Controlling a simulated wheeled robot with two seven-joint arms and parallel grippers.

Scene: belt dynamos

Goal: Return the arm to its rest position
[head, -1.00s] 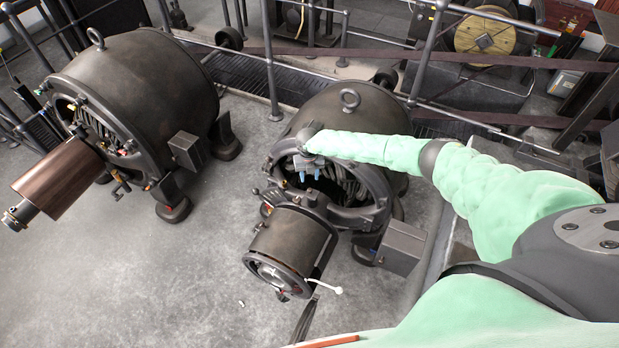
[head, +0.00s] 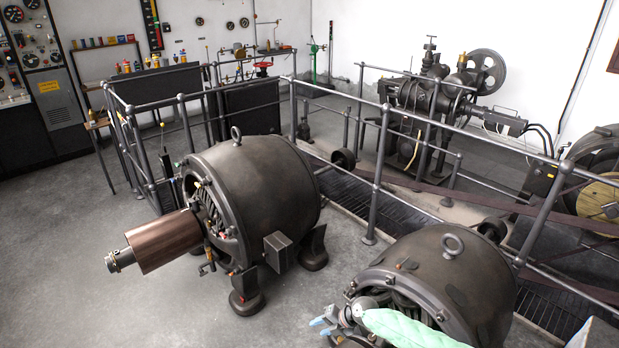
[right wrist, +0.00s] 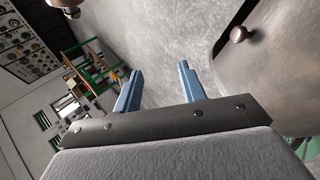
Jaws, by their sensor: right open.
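My right arm (head: 405,328) is in a light green sleeve and comes in at the bottom right of the head view. My right gripper (head: 324,325) is at the front of the nearer dark dynamo (head: 440,275), by its open end. In the right wrist view the two blue fingers of my right gripper (right wrist: 160,88) stand well apart with nothing between them. My left gripper is not in view.
A second dynamo (head: 260,195) with a brown cylinder (head: 163,241) stands to the left. Grey railings (head: 376,175) run behind both machines. A machine with a wheel (head: 487,72) stands at the back. Control panels (head: 42,65) are at the far left. The floor at lower left is clear.

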